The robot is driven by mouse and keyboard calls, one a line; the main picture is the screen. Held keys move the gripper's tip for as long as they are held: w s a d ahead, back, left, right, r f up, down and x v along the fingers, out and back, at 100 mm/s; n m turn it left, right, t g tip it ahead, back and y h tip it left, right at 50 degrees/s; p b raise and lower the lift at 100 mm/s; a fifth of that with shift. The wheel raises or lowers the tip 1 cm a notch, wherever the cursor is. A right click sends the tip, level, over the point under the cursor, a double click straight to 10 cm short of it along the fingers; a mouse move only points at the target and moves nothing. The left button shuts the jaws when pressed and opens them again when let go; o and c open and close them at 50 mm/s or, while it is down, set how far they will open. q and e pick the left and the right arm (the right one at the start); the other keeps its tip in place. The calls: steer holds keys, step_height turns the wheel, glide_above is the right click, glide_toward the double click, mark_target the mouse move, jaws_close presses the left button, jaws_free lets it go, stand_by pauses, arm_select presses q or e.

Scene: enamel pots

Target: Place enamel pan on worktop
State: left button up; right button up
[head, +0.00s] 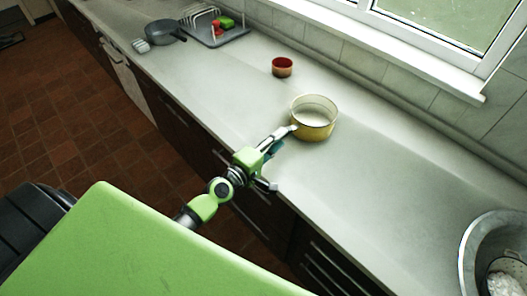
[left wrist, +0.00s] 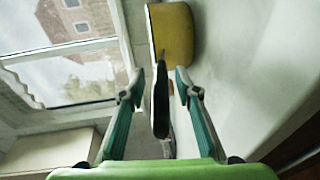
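The enamel pan (head: 314,130), yellow outside with a cream inside, appears to stand upright on the grey worktop (head: 380,190). My left gripper (head: 281,158) is at the worktop's front edge, just in front of the pan, with its fingers spread. In the left wrist view the yellow pan (left wrist: 174,38) lies beyond the fingertips. Its dark handle (left wrist: 160,100) reaches back between the two fingers of my left gripper (left wrist: 158,82), with a gap on both sides. In the head view the handle is hidden or too small to tell. My right gripper is not in view.
A grey pan (head: 163,33) and a dish rack (head: 207,24) are at the far left. A large metal pot (head: 475,250) stands at the right. The worktop between is clear. A window is behind.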

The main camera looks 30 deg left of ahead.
arm_select(q)
steer(key=b+v, duration=0.1)
steer(key=v, duration=0.8)
steer(key=shift+s+b, duration=0.35)
steer(key=shift+b, duration=0.05)
